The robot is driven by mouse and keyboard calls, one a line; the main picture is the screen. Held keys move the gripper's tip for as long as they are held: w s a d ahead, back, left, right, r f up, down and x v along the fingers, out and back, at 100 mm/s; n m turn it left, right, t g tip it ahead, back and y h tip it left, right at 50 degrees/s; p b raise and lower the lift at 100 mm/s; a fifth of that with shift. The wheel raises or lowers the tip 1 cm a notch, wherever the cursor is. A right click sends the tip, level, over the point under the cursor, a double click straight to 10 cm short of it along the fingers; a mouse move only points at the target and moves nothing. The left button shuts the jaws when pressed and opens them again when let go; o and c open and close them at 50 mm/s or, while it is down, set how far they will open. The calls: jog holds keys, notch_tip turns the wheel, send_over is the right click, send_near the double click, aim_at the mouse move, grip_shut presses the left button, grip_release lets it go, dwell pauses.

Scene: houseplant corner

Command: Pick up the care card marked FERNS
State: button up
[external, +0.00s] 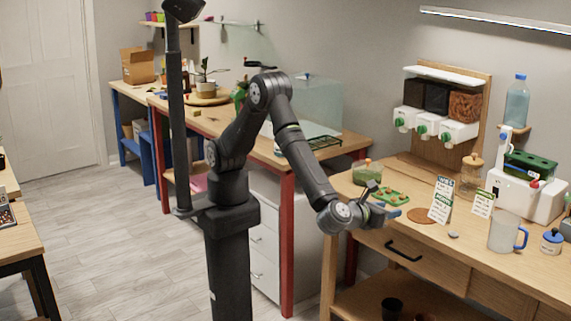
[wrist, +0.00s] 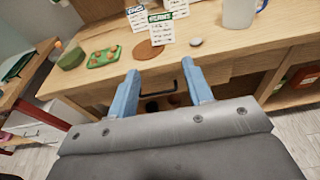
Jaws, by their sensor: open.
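My gripper (external: 384,207) is open and empty, short of the cards near the bench's front edge. Its two blue fingers (wrist: 161,80) are spread apart in the wrist view.
The orange-brown disc (wrist: 149,50) lies before the nearer card. A grey pebble (external: 453,235) and a clear jug (external: 503,233) with a blue handle are to the right. A cork-lidded jar (external: 471,176) stands behind.

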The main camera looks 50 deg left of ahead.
jog(key=n+g+h, duration=0.7)
jog(key=n+g, duration=0.9)
jog(key=n, duration=0.2)
send_near(445, 203)
jog(key=x, duration=1)
jog(key=shift+w+a+f, duration=0.1)
jog(key=shift+w+f, duration=0.1)
grip_shut()
